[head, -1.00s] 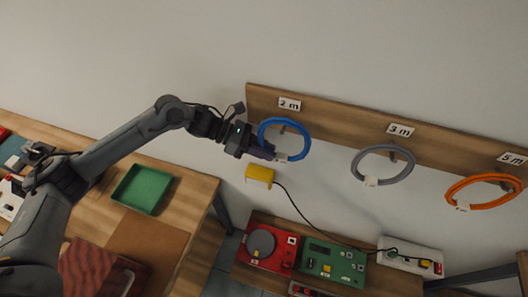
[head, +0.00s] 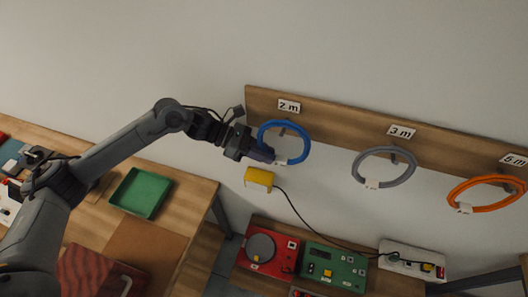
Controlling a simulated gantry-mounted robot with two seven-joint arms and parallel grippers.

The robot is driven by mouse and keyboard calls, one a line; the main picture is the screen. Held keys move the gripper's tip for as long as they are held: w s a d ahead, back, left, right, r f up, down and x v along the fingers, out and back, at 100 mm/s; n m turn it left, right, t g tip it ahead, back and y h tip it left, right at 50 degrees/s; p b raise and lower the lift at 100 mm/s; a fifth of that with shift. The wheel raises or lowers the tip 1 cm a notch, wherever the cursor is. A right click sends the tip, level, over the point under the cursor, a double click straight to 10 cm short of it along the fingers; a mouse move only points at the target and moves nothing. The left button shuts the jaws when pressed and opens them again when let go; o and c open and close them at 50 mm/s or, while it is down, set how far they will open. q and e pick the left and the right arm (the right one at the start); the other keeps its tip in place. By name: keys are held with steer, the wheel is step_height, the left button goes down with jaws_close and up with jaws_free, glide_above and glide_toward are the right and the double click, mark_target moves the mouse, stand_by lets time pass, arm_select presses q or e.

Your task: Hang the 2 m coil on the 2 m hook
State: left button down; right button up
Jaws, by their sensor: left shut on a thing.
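The blue coil (head: 305,140) is a ring with a small white tag, in front of the wooden board under the "2 m" label (head: 289,106). My left gripper (head: 268,154) is shut on the coil at its lower left side. The 2 m hook (head: 283,131) shows only as a small peg within the ring's opening, below the label. I cannot tell whether the coil rests on it. My right gripper is not in view.
A grey coil (head: 411,165) hangs under "3 m" and an orange coil (head: 485,208) under "5 m" on the same board (head: 345,125). A yellow box (head: 259,177) with a black cable is just below my gripper. A green tray (head: 140,193) lies on the left table.

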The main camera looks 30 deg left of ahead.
arm_select(q)
steer(key=c, duration=0.9)
jaws_free()
steer(key=b+v, duration=0.3)
steer(key=v, duration=0.8)
steer(key=shift+f+b, duration=3.05)
steer(key=shift+f, duration=0.55)
